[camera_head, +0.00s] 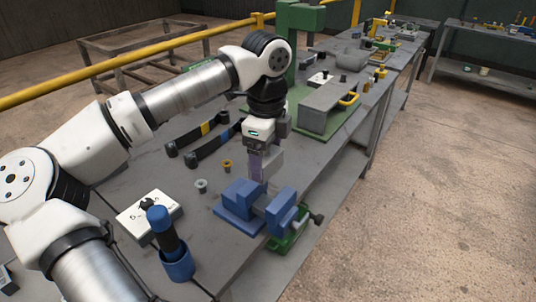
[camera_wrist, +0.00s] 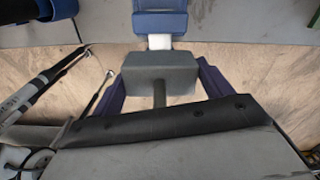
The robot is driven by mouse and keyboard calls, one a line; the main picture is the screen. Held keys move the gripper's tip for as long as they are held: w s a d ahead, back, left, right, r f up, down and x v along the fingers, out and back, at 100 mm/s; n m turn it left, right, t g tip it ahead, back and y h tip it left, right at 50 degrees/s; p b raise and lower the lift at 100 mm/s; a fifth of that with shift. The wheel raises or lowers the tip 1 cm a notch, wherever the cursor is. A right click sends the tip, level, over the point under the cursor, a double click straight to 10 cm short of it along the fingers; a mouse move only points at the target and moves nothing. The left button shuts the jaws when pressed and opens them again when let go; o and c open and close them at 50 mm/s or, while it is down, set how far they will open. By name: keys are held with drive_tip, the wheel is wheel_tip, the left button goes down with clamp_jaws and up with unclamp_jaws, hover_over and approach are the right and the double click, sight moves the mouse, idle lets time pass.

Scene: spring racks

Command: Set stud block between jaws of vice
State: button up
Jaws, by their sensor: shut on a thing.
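The stud block (camera_head: 273,162) is a grey block held in my gripper (camera_head: 262,172), just above the vice. In the wrist view the block (camera_wrist: 158,68) sits between my two purple fingers, with its dark stud (camera_wrist: 159,96) pointing toward the camera. My gripper (camera_wrist: 160,80) is shut on the block's sides. The blue vice (camera_head: 238,199) stands near the table's right edge, under my gripper. In the wrist view part of the vice (camera_wrist: 160,21) shows beyond the block, with a pale strip between them. The fingers partly hide the jaw gap, so I cannot tell whether the block is inside it.
A white box (camera_head: 135,219) and a blue cup (camera_head: 178,266) with a dark-handled tool stand at the near left. Small grey (camera_head: 201,186) and yellow (camera_head: 227,165) parts lie left of the vice. A grey machine (camera_head: 322,98) on a green base stands behind.

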sight(267, 173)
drive_tip(key=shift+f+b, duration=0.1)
drive_tip(key=shift+b, duration=0.35)
wheel_tip(267, 173, down, 5)
drive_tip(key=b, duration=0.4)
drive_tip(key=shift+b, duration=0.85)
idle(1.7)
drive_tip(key=shift+f+b, duration=1.8)
drive_tip(key=shift+f, duration=0.1)
idle(0.4)
drive_tip(key=o, duration=1.5)
drive_tip(key=shift+c, duration=0.2)
drive_tip(key=shift+r+p, duration=2.05)
drive_tip(key=shift+r, duration=1.45)
